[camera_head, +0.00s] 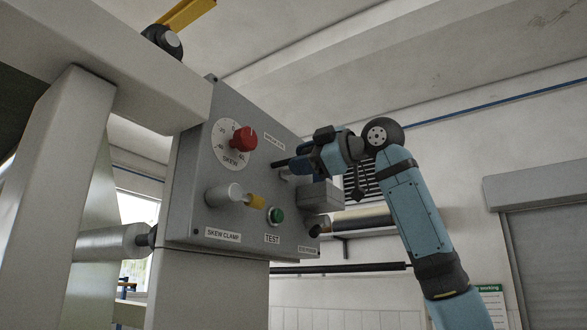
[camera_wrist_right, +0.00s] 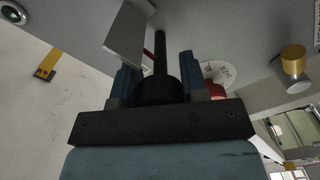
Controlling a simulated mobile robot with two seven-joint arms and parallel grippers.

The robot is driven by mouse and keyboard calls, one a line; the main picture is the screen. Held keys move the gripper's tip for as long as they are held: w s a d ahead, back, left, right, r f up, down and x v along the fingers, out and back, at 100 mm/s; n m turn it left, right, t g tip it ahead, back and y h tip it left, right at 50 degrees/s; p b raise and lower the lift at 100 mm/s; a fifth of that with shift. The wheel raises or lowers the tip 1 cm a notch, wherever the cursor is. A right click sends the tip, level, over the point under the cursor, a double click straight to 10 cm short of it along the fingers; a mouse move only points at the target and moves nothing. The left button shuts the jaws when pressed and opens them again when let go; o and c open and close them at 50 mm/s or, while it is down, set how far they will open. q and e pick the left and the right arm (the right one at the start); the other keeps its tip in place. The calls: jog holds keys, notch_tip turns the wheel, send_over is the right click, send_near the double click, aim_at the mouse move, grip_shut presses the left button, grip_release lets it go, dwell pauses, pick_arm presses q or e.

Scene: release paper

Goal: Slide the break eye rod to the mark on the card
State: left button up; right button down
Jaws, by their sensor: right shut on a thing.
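My right gripper (camera_head: 297,164) is at the right part of the grey control panel (camera_head: 200,190), below a small label too blurred to read surely. A dark rod (camera_head: 279,163) sticks out from its fingers toward the panel. In the right wrist view, the two blue fingers of the gripper (camera_wrist_right: 157,86) close on a thick black piece (camera_wrist_right: 159,92). A thin dark rod (camera_wrist_right: 160,45), the break eye rod, runs from this piece toward the panel. I cannot make out the card or its mark. My left gripper is out of view.
The panel bears a red knob (camera_head: 243,139) on a white skew dial (camera_head: 222,130), a yellow-tipped skew clamp (camera_head: 254,201) and a green test button (camera_head: 276,215). A grey box (camera_head: 319,195) juts out under my gripper. A grey plate (camera_wrist_right: 127,32) stands close beside the rod.

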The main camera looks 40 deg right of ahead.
jog(key=shift+w, duration=0.2)
jog(key=shift+a, duration=0.1)
jog(key=shift+s+d, duration=0.2)
jog(key=shift+s, duration=0.2)
jog(key=c, duration=1)
grip_release()
jog(key=shift+s, duration=0.2)
jog(key=o, duration=0.3)
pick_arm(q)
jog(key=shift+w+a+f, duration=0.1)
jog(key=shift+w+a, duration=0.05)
pick_arm(e)
jog(key=shift+o, duration=0.2)
jog(key=shift+w, duration=0.15)
pick_arm(q)
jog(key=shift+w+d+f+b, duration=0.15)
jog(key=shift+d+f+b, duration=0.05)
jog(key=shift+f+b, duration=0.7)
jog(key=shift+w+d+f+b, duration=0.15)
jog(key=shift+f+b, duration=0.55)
jog(key=shift+b, duration=0.35)
pick_arm(e)
jog(key=v, duration=1.3)
jog(key=shift+s, duration=0.4)
